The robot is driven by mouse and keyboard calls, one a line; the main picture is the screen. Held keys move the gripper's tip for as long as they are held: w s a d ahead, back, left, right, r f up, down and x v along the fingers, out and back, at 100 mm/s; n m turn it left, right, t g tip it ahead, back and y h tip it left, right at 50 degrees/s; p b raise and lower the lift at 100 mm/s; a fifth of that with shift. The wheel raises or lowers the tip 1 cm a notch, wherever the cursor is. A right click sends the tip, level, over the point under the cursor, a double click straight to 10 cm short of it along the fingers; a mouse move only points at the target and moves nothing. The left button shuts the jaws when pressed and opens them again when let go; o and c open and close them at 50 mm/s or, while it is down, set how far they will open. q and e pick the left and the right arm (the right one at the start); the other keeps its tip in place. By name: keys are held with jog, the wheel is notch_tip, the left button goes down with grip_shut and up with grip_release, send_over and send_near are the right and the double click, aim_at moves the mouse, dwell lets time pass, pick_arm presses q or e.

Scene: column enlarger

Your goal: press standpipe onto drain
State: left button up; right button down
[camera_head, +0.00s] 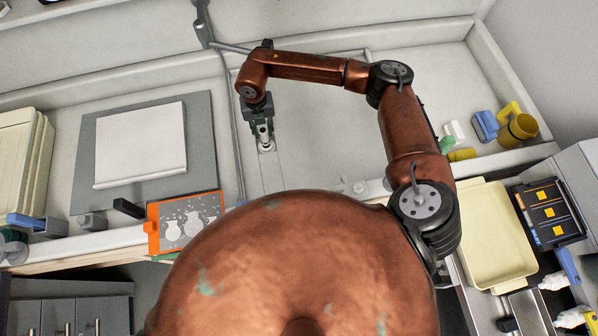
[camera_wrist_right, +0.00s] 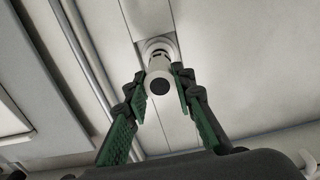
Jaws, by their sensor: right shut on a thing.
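The standpipe (camera_wrist_right: 160,78) is a short white tube with a dark open end, seen almost end-on in the right wrist view. My right gripper (camera_wrist_right: 157,88) has its green-padded fingers on both sides of it and is shut on it. In the head view the right gripper (camera_head: 263,132) points down into the sink, with the standpipe (camera_head: 267,146) just below it. The drain (camera_wrist_right: 151,45) shows as a paler recessed patch at the tube's far end. The tube lines up with it, but I cannot tell how deeply it sits. My left gripper is not in view.
A cream tray (camera_head: 495,235) lies front right.

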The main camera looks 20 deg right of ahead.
jog(key=shift+f+b, duration=0.65)
jog(key=shift+f, duration=0.45)
dwell(0.3)
jog(key=c, duration=1.5)
grip_release()
jog(key=shift+c, duration=0.2)
jog(key=shift+r, duration=0.2)
jog(key=shift+r+p, duration=2.5)
jog(key=shift+r, duration=1.35)
